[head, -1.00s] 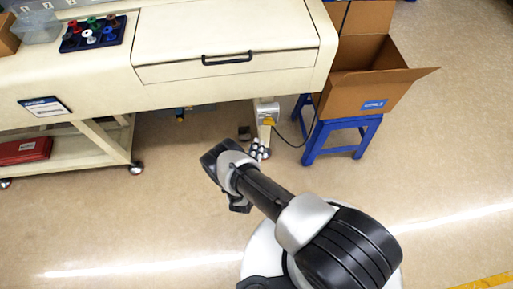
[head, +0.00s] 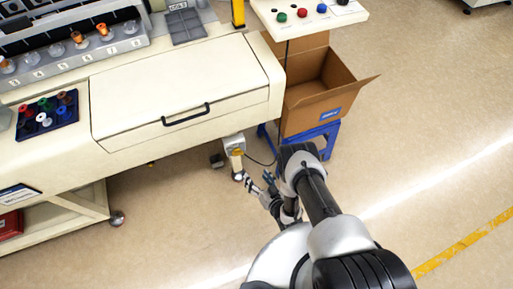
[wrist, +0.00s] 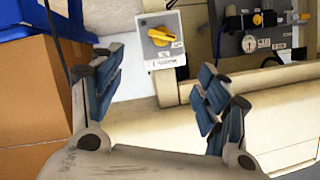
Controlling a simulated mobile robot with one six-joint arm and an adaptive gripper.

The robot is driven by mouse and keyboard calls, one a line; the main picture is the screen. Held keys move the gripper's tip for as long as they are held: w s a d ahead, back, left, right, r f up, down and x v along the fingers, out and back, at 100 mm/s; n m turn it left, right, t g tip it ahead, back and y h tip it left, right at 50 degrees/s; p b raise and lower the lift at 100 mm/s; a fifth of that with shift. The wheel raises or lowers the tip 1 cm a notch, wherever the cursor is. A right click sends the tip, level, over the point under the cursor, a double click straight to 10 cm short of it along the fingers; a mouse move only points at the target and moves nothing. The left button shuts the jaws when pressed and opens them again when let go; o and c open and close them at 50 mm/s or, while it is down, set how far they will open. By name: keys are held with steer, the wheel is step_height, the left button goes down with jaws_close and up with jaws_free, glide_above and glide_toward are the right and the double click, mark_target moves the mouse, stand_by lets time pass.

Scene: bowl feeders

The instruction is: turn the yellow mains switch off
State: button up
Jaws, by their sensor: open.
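The yellow mains switch (wrist: 159,36) is a rotary knob on a grey box (wrist: 163,57) with a printed label. In the wrist view its handle lies slanted, nearer to level than upright. In the head view the switch (head: 237,153) is small, on the box at the bench's leg below the right end. My gripper (wrist: 158,85) is open and empty, its blue-padded fingers wide apart. The switch shows beyond and between the fingertips, apart from them. In the head view my gripper (head: 258,184) is low, just right of and in front of the switch.
A cardboard box (head: 318,95) on a blue stool (head: 328,138) stands right of the switch; a dark cable runs between them. The bench drawer (head: 185,90) is above. An air unit with a gauge (wrist: 249,43) sits right of the switch in the wrist view. The front floor is clear.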

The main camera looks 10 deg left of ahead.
mark_target(238, 154)
steer(key=shift+a+b+x, duration=0.2)
steer(key=shift+b+x, duration=3.15)
steer(key=shift+x, duration=5.35)
steer(key=shift+s+r, duration=0.1)
steer(key=shift+s, duration=0.05)
steer(key=shift+c, duration=0.3)
steer(key=c, duration=1)
steer(key=shift+s+n+t+h+b, duration=0.15)
steer(key=shift+n+t+h+b, duration=0.25)
steer(key=shift+n+h, duration=0.8)
steer(key=shift+n+y, duration=0.3)
steer(key=o, duration=1.1)
steer(key=shift+a, duration=0.1)
steer(key=shift+c, duration=0.2)
